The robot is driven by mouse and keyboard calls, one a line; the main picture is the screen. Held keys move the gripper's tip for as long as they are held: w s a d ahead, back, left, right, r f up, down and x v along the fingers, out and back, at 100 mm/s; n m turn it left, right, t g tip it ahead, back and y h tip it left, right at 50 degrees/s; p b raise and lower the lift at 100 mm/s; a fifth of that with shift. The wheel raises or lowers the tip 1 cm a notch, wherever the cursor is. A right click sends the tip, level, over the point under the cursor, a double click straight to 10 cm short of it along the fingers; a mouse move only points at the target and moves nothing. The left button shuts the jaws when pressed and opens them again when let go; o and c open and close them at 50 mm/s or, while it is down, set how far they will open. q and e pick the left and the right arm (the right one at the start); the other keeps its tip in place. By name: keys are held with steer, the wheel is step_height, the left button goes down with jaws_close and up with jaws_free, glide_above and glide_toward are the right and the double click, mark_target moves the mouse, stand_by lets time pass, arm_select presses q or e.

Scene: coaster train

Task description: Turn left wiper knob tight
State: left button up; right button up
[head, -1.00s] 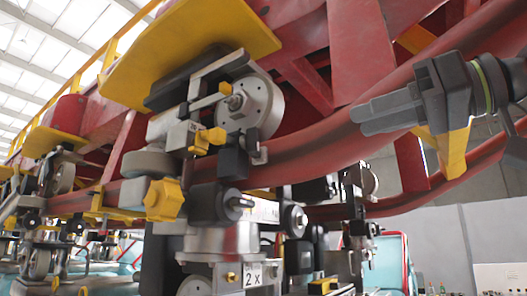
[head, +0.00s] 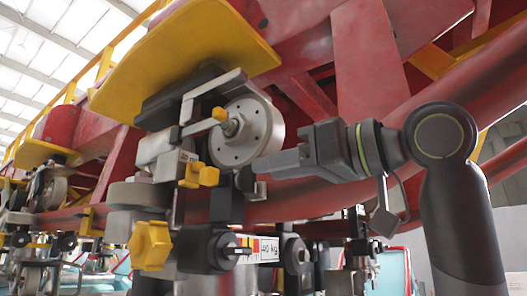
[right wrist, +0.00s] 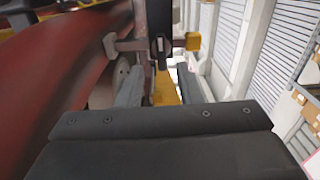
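A yellow star-shaped knob (head: 151,245) sits low on the wheel carriage. A yellow T-shaped knob (head: 197,174) sits above it, to its right, beside a grey block. I cannot tell which of these is the left wiper knob. My right gripper (head: 262,165) comes in from the right, its fingertips in front of the lower edge of the grey wheel and apart from both knobs. In the right wrist view its two fingers (right wrist: 158,88) stand apart with nothing clearly held. A yellow piece (right wrist: 193,41) shows beyond them. My left gripper is out of view.
The grey wheel (head: 247,132) and the red rail tube (head: 330,200) are close to the right gripper. A yellow plate (head: 185,60) overhangs the carriage. A dark cylinder and a label marked 40 kg (head: 269,250) lie below.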

mark_target(247, 180)
steer(key=p+x, duration=0.1)
steer(key=x, duration=0.2)
steer(key=shift+s, duration=0.15)
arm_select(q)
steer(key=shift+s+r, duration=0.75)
arm_select(e)
jaws_close()
